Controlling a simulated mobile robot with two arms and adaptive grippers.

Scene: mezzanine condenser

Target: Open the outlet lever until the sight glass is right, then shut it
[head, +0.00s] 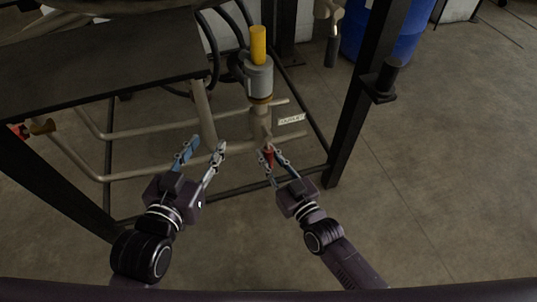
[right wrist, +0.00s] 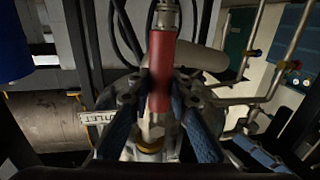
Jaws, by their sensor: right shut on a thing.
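The red outlet lever (head: 269,157) sits low on the pipe beside a white outlet tag (head: 291,120). My right gripper (head: 269,160) is shut on the lever. In the right wrist view the red grip (right wrist: 161,62) stands between the fingers, and the tag (right wrist: 97,118) is at the left, upside down. My left gripper (head: 204,147) is open and empty, left of the lever, close to the pipes. A grey fitting with a yellow top (head: 259,72) stands above the lever. I cannot make out the sight glass or its level.
A dark steel frame post (head: 358,90) rises right of the lever, and a low frame rail (head: 255,187) runs below. Beige pipes (head: 150,136) cross at the left. A blue drum (head: 388,38) stands at the back right. The floor at the right is clear.

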